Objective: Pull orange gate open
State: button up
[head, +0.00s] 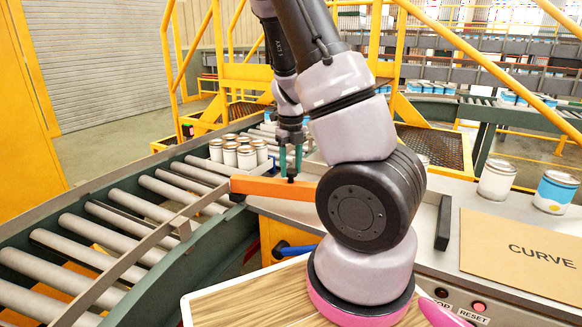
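The orange gate (262,187) is a flat bar running from the side rail of the roller curve toward the grey bench, partly hidden on the right by my arm. A small dark knob (291,174) stands up from its top. My gripper (291,164) points down at the gate, with its two teal fingers apart. The fingertips are at the knob, one on each side as seen here. They look open, with a gap around the knob; contact is not clear.
The rollers (110,225) in front are empty. Two more cans (497,179) (555,191) stand on the bench at right, near a CURVE sign (525,252). Yellow railings stand behind.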

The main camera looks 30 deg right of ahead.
jog(key=o, duration=0.3)
jog(key=shift+o, duration=0.2)
jog(key=shift+r, duration=0.1)
notch_tip(320, 180, up, 11)
dwell(0.6)
jog(key=s+a+r+n+t+y, duration=0.1)
jog(key=s+a+r+n+t, duration=0.2)
jog(key=n, duration=1.2)
jog(key=s+a+r+n+t+y, duration=0.1)
jog(key=s+a+r+n+t, duration=0.3)
jog(key=s+a+r+n, duration=0.3)
jog(key=s+r+n, duration=0.5)
jog(key=r+n, duration=0.2)
jog(key=n, duration=0.1)
jog(key=shift+s+a+r+n, duration=0.15)
jog(key=shift+s+a+n, duration=0.15)
jog(key=shift+n, duration=0.1)
